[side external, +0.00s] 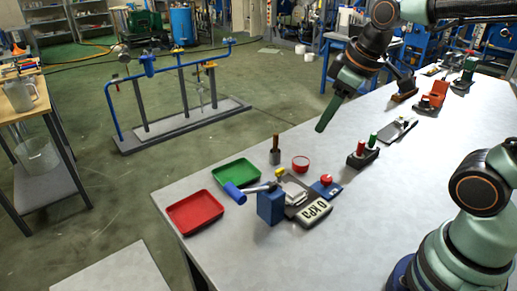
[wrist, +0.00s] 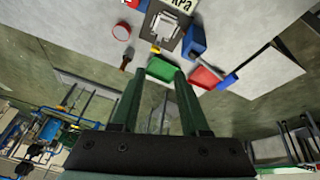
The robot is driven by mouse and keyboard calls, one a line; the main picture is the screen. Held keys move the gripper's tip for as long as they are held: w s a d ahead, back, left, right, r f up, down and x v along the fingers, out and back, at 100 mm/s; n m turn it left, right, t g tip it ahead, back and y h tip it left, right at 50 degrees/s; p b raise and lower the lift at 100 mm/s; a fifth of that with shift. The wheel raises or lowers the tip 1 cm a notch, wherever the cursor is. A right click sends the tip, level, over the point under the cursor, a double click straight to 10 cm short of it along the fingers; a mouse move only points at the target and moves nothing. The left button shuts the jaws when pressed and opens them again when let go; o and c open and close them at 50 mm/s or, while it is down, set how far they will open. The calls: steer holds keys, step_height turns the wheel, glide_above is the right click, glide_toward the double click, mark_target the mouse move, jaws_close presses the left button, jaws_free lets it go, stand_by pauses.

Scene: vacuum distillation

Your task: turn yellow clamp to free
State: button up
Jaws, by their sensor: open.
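The yellow clamp (side external: 279,172) is a small yellow piece at the back edge of the grey and silver apparatus (side external: 293,193) on the table. In the wrist view the clamp (wrist: 155,50) is a small yellow spot beyond my fingertips; its exact turn cannot be told. My gripper (side external: 325,120) hangs above the table's far edge, up and to the right of the clamp, touching nothing. In the wrist view my gripper (wrist: 159,72) has its two green fingers apart with nothing between them.
A green tray (side external: 236,173), a red tray (side external: 195,212), a blue block (side external: 270,207) with a blue-handled lever and a "0 kPa" display (side external: 314,212) surround the apparatus.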

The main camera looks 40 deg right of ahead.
steer(key=w+f+n+g, duration=0.2)
steer(key=w+f+n, duration=0.1)
steer(key=w+n, duration=0.4)
steer(key=n+g, duration=0.2)
steer(key=n, duration=0.5)
glide_toward(280, 169)
step_height(280, 169, down, 9)
steer(key=shift+w+r, duration=0.15)
steer(key=shift+r, duration=0.05)
jaws_close()
